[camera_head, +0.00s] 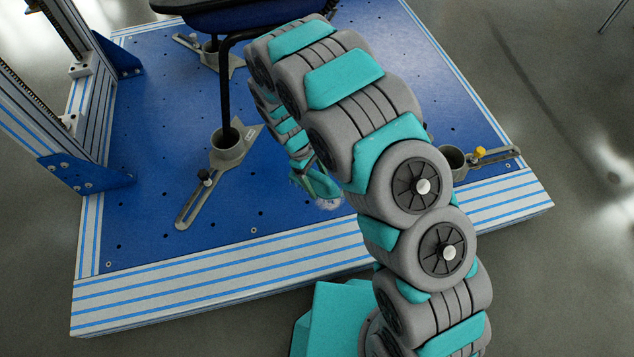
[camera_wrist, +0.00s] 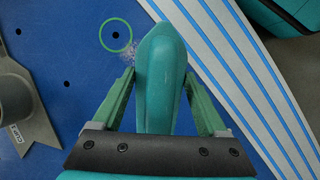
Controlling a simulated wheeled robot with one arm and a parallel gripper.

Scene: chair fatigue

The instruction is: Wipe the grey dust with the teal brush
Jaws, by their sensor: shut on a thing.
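My gripper (camera_wrist: 160,76) is shut on the teal brush (camera_wrist: 162,105), with a green finger on either side of its handle. The brush points up the wrist view, over the edge of the blue plate. Grey dust (camera_wrist: 104,52) shows as pale specks on the blue plate, just left of the brush; part of it may be hidden under the brush. In the head view, a pale patch of dust (camera_head: 328,204) shows just below my gripper (camera_head: 316,184). I cannot tell whether the brush touches the plate.
The blue plate (camera_head: 150,160) has a striped aluminium edge (camera_head: 200,285). A chair's black leg (camera_head: 225,90) stands in a grey clamp cup (camera_head: 228,145). Another clamp (camera_head: 455,160) lies right. A metal frame stands left.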

